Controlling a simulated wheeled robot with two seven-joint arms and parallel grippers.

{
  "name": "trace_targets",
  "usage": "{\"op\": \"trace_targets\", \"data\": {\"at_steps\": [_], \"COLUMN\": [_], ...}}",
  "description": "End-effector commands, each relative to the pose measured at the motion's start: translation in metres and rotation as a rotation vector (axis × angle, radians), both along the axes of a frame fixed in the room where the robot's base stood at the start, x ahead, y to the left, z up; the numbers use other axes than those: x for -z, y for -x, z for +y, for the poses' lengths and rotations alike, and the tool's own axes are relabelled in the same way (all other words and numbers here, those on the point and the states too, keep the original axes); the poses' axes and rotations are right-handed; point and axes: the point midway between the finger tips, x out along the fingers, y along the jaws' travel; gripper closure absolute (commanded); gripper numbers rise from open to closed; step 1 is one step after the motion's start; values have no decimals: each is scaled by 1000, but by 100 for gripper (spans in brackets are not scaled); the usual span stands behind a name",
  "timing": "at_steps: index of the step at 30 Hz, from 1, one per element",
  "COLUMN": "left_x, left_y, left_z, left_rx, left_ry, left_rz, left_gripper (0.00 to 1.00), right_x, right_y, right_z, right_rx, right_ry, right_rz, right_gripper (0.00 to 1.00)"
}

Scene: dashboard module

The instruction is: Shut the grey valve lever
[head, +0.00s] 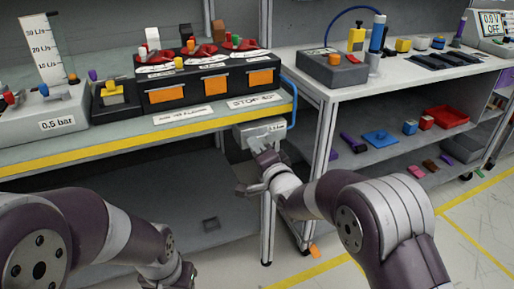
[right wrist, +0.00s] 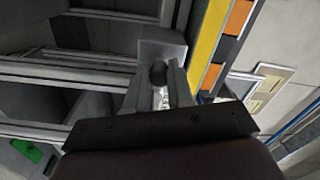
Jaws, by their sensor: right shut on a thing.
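A grey valve box (head: 243,134) with a small label is mounted under the front right corner of the left bench. It also shows as a grey block in the right wrist view (right wrist: 162,46). My right gripper (head: 264,154) is at the front of this box. In the right wrist view, a dark round end of the grey valve lever (right wrist: 158,74) shows between the two fingers of my right gripper (right wrist: 159,92). The gripper is shut on the lever. Most of the lever is hidden by the fingers. My left arm is low at the left, its fingers out of sight.
The yellow-edged bench (head: 110,153) is just above the right gripper. A blue hose (head: 292,100) curves beside the box. The white bench frame (head: 322,140) stands close on the right. The lower shelf (head: 120,195) is mostly clear.

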Motion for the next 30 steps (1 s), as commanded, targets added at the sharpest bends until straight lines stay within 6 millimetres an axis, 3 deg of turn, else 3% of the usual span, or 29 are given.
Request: {"op": "trace_targets", "data": {"at_steps": [17, 18, 19, 30], "left_x": [-2, -2, -2, -4], "left_y": [0, 0, 0, 0], "left_z": [0, 0, 0, 0], "left_rx": [0, 0, 0, 0], "left_ry": [0, 0, 0, 0], "left_rz": [0, 0, 0, 0], "left_gripper": [57, 57, 57, 57], "right_x": [-2, -2, -2, -3], "right_y": [0, 0, 0, 4], "right_z": [0, 0, 0, -2], "right_rx": [1, 1, 1, 1], "right_ry": [-24, -24, -24, -23], "right_rz": [10, 10, 10, 10], "right_gripper": [100, 65, 55, 52]}}
